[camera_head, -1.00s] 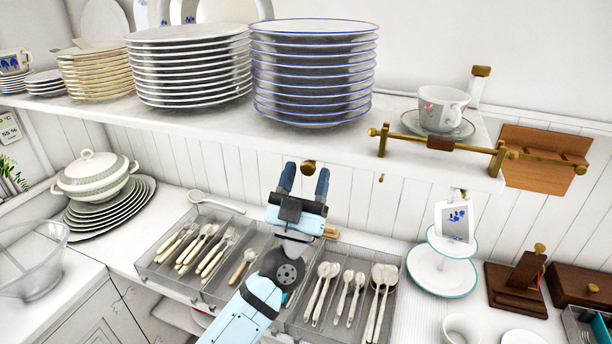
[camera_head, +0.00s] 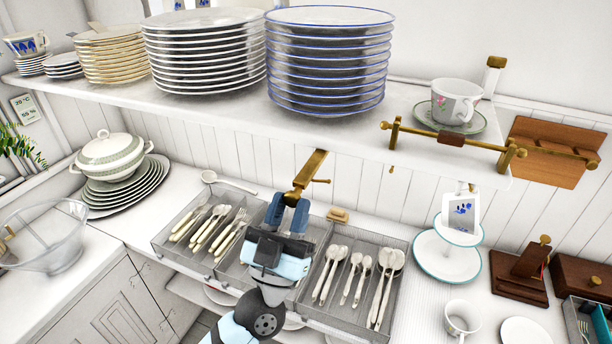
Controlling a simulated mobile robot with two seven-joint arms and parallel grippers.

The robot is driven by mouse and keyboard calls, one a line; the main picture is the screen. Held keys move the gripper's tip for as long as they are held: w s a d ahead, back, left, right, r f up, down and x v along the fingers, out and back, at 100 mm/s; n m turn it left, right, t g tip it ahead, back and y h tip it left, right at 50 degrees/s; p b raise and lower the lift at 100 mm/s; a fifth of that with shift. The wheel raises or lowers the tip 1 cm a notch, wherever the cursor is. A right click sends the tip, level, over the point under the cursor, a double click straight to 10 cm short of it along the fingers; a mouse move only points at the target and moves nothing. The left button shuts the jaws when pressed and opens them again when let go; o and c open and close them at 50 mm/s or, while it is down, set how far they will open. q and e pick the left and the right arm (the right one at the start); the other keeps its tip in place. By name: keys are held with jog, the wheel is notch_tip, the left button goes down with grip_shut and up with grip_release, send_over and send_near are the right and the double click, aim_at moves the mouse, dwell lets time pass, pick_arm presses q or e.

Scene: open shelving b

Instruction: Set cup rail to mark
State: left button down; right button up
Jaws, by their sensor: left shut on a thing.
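The cup rail (camera_head: 435,137) is a brass bar with a brown grip at its middle, set on brass posts along the shelf's front edge. It stands in front of a flowered cup (camera_head: 455,101) on a green-rimmed saucer (camera_head: 478,124). A second brass bar (camera_head: 560,153) runs right from its right post. My left gripper (camera_head: 288,205) is below the shelf, left of the rail and apart from it. It is shut on the lower end of a brass bar (camera_head: 311,170) with a small side knob; its fingers hide that end. My right gripper is not in view.
Tall plate stacks (camera_head: 330,65) stand on the shelf (camera_head: 240,112) above my gripper. Clear cutlery trays (camera_head: 345,312) lie below it. A tiered stand (camera_head: 447,262) and a white cup (camera_head: 462,318) are on the right. A covered tureen (camera_head: 110,158) stands left.

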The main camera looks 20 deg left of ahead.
pick_arm(q)
jog(key=s, duration=0.3)
jog(key=shift+f, duration=0.1)
jog(key=c, duration=0.8)
grip_release()
jog(key=shift+c, duration=0.2)
